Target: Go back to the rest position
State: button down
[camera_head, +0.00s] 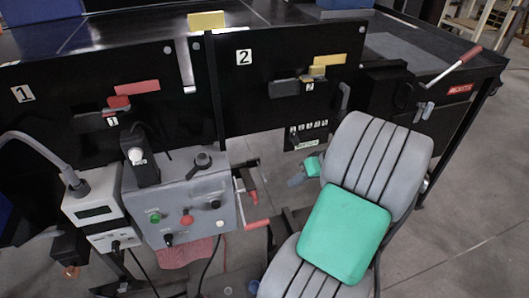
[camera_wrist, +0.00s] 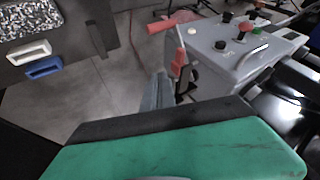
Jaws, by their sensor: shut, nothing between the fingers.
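My gripper (camera_head: 294,183) hangs in front of the conveyor, just below a small panel with a row of switches. Its green body fills the bottom of the wrist view. Its grey fingers (camera_wrist: 160,88) are shut with nothing between them. The fingers appear just left of a red-and-black lever (camera_wrist: 181,66) in the wrist view; whether they touch it I cannot tell. My grey and green arm covers the right-centre of the head view and hides part of the floor and conveyor front.
A grey control box (camera_head: 187,200) with coloured buttons stands left of my gripper, beside a white meter box (camera_head: 94,211). A red handle (camera_head: 257,224) sticks out near it. Black doors marked 1 (camera_head: 65,125) and 2 (camera_head: 250,78) stand behind. Floor (camera_head: 470,210) at right is clear.

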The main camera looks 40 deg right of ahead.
jog(key=s+a+f+m+g+h, duration=0.1)
jog(key=s+a+f+m+g, duration=0.2)
jog(key=s, duration=0.4)
jog(key=s+a+f+m+g+h, duration=0.1)
jog(key=s+f+m+g, duration=0.15)
jog(key=s+m, duration=0.3)
jog(key=w+a+r+n+t, duration=0.1)
jog(key=w+a+r+n, duration=0.2)
jog(key=a, duration=0.5)
jog(key=w+a+r+n+t+h, duration=0.1)
jog(key=w+a+r+n, duration=0.2)
jog(key=a, duration=0.5)
jog(key=w+a+r+n+t+h, duration=0.1)
jog(key=w+a+r+n, duration=0.3)
jog(key=a, duration=0.4)
notch_tip(320, 180, up, 2)
jog(key=shift+r+n, duration=0.25)
jog(key=shift+n, duration=0.3)
